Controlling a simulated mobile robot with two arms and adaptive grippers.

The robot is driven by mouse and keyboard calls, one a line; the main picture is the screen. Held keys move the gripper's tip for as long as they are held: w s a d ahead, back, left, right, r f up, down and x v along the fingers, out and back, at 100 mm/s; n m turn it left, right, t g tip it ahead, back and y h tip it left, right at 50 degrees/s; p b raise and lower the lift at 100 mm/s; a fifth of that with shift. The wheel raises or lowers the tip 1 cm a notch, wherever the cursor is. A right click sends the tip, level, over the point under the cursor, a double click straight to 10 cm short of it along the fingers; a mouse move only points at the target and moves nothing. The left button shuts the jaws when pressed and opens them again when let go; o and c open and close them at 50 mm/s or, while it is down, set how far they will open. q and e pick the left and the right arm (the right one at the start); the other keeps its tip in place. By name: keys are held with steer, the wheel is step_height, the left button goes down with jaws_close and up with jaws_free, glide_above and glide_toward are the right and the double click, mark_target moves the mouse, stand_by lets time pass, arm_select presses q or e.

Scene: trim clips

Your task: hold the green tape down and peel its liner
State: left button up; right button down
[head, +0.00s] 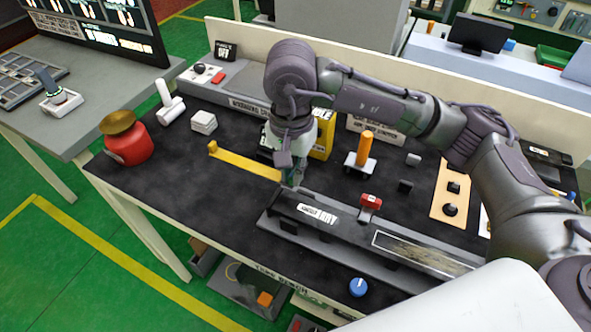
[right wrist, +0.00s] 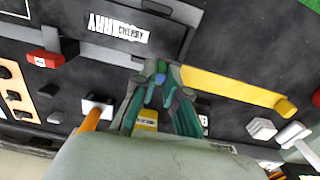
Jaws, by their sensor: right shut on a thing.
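My right gripper (head: 293,178) points down at the bench beside the front fixture, by the right end of a long yellow strip (head: 245,165). In the right wrist view, the gripper's teal fingers (right wrist: 160,72) close together, with a small blue patch between them. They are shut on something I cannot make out. The yellow strip (right wrist: 235,87) runs from beside the fingers to a raised yellow end piece. I cannot pick out a green tape or its liner clearly. My left gripper is not in view.
The long dark fixture (head: 345,230) with a white label lies right of the gripper, a red clamp (head: 371,202) on it. An orange-handled tool (head: 364,150) and yellow box (head: 323,137) stand behind. A red pot (head: 127,145) stands left. The bench's front left is clear.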

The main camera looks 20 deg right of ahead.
mark_target(268, 175)
steer(key=shift+w+a+f+b, duration=0.5)
steer(key=shift+a+f+b, duration=0.2)
steer(key=shift+f+b, duration=0.2)
steer(key=shift+w+a+f+b, duration=0.55)
steer(key=shift+a+f+b, duration=0.15)
steer(key=shift+b, duration=0.35)
steer(key=shift+w+a+f+b, duration=0.5)
steer(key=shift+a+f+b, duration=0.15)
steer(key=shift+f+b, duration=0.3)
steer(key=shift+w+a+f+b, duration=0.7)
steer(key=shift+a+f+b, duration=0.25)
steer(key=shift+b, duration=0.2)
steer(key=shift+w+a+f+b, duration=0.65)
steer(key=shift+a+f+b, duration=0.2)
steer(key=shift+f+b, duration=0.25)
stand_by(0.4)
